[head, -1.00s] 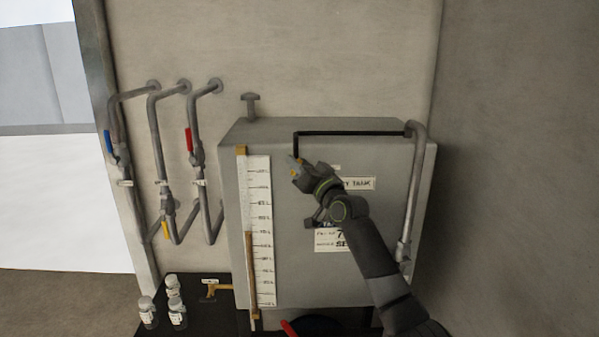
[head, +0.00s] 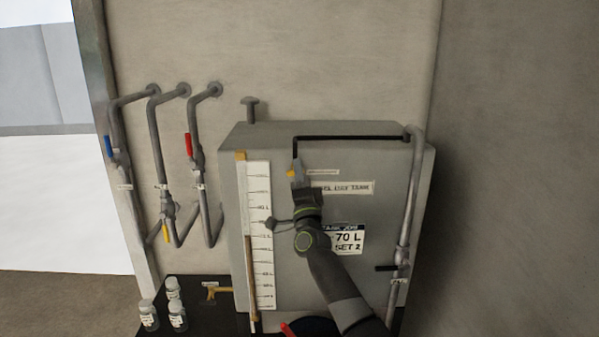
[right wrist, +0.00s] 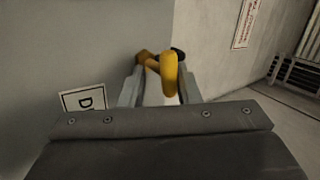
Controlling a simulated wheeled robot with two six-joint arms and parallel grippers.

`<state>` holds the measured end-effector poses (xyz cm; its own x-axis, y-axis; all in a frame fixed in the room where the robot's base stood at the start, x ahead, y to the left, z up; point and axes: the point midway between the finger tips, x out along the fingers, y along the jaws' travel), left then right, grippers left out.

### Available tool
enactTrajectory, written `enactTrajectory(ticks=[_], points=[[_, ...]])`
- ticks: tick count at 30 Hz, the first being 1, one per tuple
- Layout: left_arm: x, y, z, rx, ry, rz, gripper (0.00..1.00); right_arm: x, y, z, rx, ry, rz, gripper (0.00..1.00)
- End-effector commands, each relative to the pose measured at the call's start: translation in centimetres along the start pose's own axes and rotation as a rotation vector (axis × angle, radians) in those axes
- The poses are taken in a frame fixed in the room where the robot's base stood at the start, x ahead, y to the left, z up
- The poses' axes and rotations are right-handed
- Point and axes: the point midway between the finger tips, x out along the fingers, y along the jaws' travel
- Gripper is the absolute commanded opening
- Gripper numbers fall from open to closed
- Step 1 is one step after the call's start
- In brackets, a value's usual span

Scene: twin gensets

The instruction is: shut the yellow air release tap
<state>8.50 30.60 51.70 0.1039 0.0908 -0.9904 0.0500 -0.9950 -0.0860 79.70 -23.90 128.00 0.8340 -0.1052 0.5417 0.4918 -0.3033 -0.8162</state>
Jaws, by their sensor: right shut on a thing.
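The yellow tap (head: 291,173) is at the lower end of a thin black pipe on the upper front of the grey tank. In the right wrist view its yellow handle (right wrist: 170,74) stands between the two finger ends, with a brass-coloured body behind it. My right gripper (head: 296,174) is shut on the tap, and it also shows in the wrist view (right wrist: 158,88). The fingers hide part of the tap in the head view. I cannot tell its exact handle angle. My left gripper is not in view.
The grey tank (head: 395,170) has a level scale (head: 259,200) on its front left. A thick pipe (head: 411,205) with a black handle runs down its right side. Pipes with blue, red (head: 189,146) and yellow handles stand at left. Several jars (head: 173,288) stand below.

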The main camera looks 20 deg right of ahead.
Motion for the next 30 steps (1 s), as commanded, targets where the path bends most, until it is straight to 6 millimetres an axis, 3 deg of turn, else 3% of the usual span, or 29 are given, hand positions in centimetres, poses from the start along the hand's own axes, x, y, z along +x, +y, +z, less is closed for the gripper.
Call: enactTrajectory(ticks=[12, 28, 29, 30], points=[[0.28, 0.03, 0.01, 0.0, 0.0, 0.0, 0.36, -0.16, 0.26, 0.22, 0.15, 0.1, -0.002, 0.07], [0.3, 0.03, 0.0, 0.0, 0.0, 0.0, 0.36, -0.2, 0.33, 0.23, 0.171, 0.113, -0.001, 0.07], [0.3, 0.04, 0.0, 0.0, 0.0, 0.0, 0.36, -0.2, 0.34, 0.23, 0.171, 0.113, -0.001, 0.31], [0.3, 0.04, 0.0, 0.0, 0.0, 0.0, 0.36, -0.2, 0.34, 0.23, 0.171, 0.113, -0.001, 0.36]])
